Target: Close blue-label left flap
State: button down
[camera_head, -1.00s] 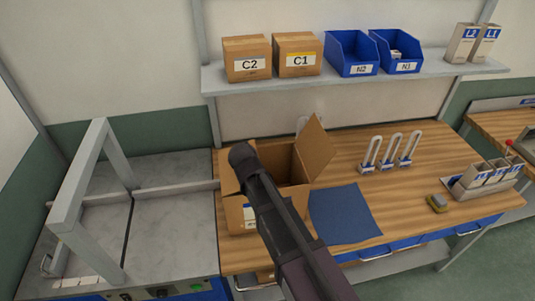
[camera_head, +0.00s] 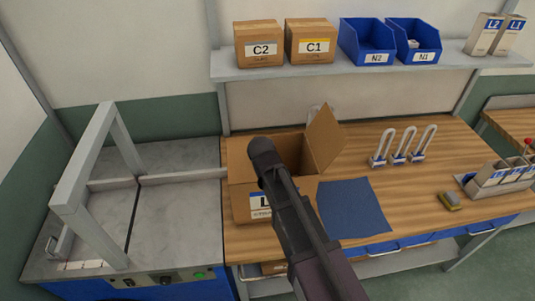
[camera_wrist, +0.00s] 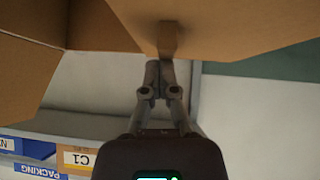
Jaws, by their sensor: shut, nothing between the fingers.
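The open cardboard box (camera_head: 246,205) stands on the wooden bench in the head view. A white label with blue on it (camera_head: 260,202) is on its front face, partly covered by my arm. Its right flap (camera_head: 325,138) stands up, leaning outward. My dark arm crosses in front of the box, so the left flap's exact position is hard to tell. In the wrist view, my gripper (camera_wrist: 160,70) is shut and empty. Its fingertips are close under a brown cardboard panel (camera_wrist: 240,25); contact cannot be told. Another cardboard panel (camera_wrist: 25,75) shows at left.
A blue mat (camera_head: 352,210) lies right of the box. A grey metal frame (camera_head: 85,175) is at left. A shelf (camera_head: 300,70) holds boxes and blue bins above.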

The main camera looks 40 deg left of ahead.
jog(key=shift+r, duration=0.2)
dwell(0.3)
notch_tip(320, 180, up, 4)
jog(key=p, duration=0.4)
jog(key=shift+d+r+p, duration=0.1)
jog(key=shift+p, duration=0.2)
jog(key=p+v, duration=0.6)
jog(key=v, duration=0.3)
jog(key=shift+d, duration=0.45)
jog(key=w+d+f+m+g+h+b, duration=0.15)
jog(key=w+d+f, duration=0.3)
jog(key=d, duration=0.45)
jog(key=w+d+f+m+h+b, duration=0.25)
jog(key=w+d, duration=0.25)
jog(key=d, duration=0.4)
jog(key=w+d+f+m+h+b, duration=0.1)
jog(key=w+d+f+b, duration=0.25)
jog(key=d, duration=0.55)
jog(key=s+d+f+m+g+b, duration=0.1)
jog(key=d+f+b, duration=0.2)
jog(key=d, duration=0.7)
jog(key=d+f+m+g+b, duration=0.2)
jog(key=d+f+b, duration=0.1)
jog(key=d, duration=0.8)
jog(key=s+d+f+m+g+h+b, duration=0.1)
jog(key=d+f, duration=0.4)
jog(key=d, duration=0.5)
jog(key=shift+s+d+f+m+g+b, duration=0.2)
jog(key=shift+s+f+m+g+b, duration=0.15)
jog(key=shift+m+g+b, duration=0.4)
